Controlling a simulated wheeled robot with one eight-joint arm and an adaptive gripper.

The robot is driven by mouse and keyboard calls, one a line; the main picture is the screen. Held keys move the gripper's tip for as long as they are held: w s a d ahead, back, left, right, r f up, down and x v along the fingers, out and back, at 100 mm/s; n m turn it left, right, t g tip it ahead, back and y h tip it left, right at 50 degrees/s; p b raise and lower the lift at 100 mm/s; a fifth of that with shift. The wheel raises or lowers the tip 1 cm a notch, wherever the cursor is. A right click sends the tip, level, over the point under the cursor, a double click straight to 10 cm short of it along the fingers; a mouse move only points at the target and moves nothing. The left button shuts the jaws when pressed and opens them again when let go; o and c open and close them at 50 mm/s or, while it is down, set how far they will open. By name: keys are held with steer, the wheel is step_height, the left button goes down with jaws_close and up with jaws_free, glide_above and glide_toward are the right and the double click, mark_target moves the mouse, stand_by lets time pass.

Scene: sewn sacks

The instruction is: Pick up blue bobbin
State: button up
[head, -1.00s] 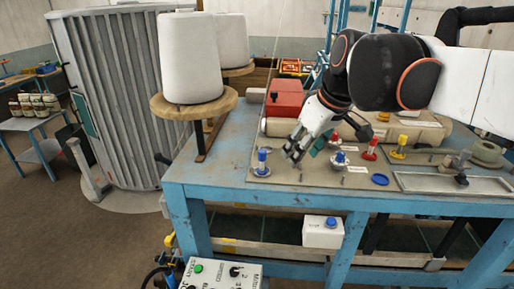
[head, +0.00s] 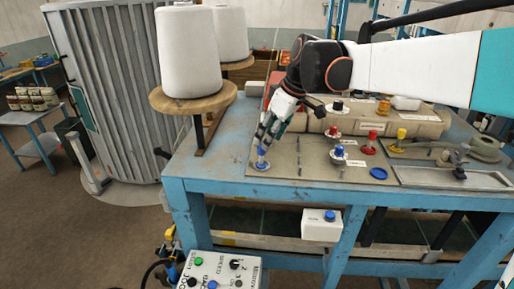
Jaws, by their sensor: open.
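A blue bobbin (head: 261,163) stands upright on a round metal base at the left end of the grey-beige board on the blue table (head: 212,186). My gripper (head: 265,141) points down right above it, open, with its fingertips at or close around the bobbin's top. Whether they touch it I cannot tell. A second blue-topped bobbin (head: 339,152) stands farther right on the board, apart from my gripper.
A red bobbin (head: 370,142) and a yellow bobbin (head: 396,141) stand to the right. A flat blue disc (head: 378,173) lies near a metal tray (head: 455,179). Large white thread cones (head: 188,50) on wooden discs rise at the left. A beige box (head: 372,126) lies behind.

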mark_target(262, 154)
steer(key=shift+p+x, duration=0.75)
steer(key=shift+x, duration=2.45)
steer(key=shift+a, duration=0.1)
jaws_close()
